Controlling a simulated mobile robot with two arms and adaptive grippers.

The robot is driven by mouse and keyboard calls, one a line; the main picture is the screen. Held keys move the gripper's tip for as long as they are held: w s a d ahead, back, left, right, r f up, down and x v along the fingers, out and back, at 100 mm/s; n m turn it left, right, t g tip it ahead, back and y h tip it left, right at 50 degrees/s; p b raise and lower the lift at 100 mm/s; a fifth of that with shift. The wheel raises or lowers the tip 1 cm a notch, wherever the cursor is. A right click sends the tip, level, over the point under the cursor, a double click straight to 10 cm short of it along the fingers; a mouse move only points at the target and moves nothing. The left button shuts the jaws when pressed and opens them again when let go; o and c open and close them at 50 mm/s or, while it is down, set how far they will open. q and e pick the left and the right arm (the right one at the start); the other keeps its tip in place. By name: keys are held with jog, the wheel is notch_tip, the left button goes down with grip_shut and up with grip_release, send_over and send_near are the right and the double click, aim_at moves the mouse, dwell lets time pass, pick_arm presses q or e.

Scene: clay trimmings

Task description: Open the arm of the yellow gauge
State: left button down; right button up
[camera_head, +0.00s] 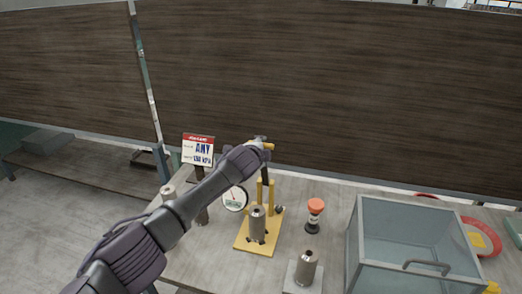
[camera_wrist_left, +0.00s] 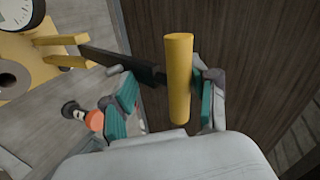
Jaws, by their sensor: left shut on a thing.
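The yellow gauge has a yellow base plate (camera_head: 244,246), yellow posts (camera_head: 271,192) and a round white dial (camera_head: 235,198). Its dark arm (camera_head: 266,174) stands roughly upright above the posts, and the arm also shows in the left wrist view (camera_wrist_left: 118,62). The arm ends in a yellow handle (camera_wrist_left: 179,80). My left gripper (camera_head: 262,146) is at the top of the arm, shut on this handle, with its teal fingers on either side in the left wrist view. A metal cylinder (camera_head: 257,225) stands on the base. My right gripper is not in view.
A red-and-white sign (camera_head: 198,150) stands left of the gauge. An orange-topped object (camera_head: 315,213) and another metal cylinder on a pad (camera_head: 305,268) are to the right. A grey open bin (camera_head: 357,245) stands farther right. A dark wood panel (camera_head: 330,85) rises behind the table.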

pick_arm(q)
jog(key=shift+w+a+r, duration=0.1)
jog(key=shift+w+a, duration=0.05)
jog(key=shift+a, duration=0.1)
jog(key=c, duration=1)
grip_release()
jog(key=shift+c, duration=1)
jog(key=shift+a, duration=0.1)
jog(key=v, duration=1.2)
jog(key=shift+d, duration=0.25)
